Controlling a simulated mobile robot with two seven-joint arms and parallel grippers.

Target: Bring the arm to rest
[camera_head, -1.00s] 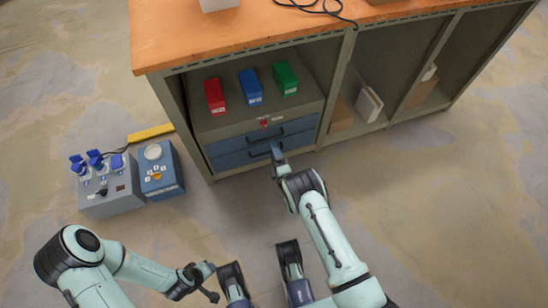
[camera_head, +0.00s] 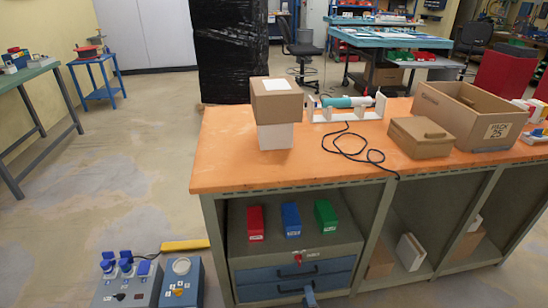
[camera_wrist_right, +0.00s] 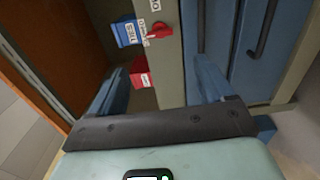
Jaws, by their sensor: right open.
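My right gripper (camera_head: 311,297) shows only at its tip at the bottom of the head view, in front of the lower blue drawer. In the right wrist view its two blue fingers (camera_wrist_right: 157,88) are spread apart with nothing between them. Beyond them are the red box (camera_wrist_right: 140,72), the blue box (camera_wrist_right: 127,32), a red key-like part (camera_wrist_right: 158,31) and the blue drawer fronts (camera_wrist_right: 225,35). The rest of my right arm is out of the head view. My left gripper is in neither current view.
The workbench (camera_head: 225,165) has a shelf with red (camera_head: 256,223), blue (camera_head: 291,220) and green (camera_head: 326,216) boxes above two seemingly shut drawers. Cartons (camera_head: 277,100) and a black cable (camera_head: 350,145) lie on top. Control boxes (camera_head: 182,284) stand on the floor at left.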

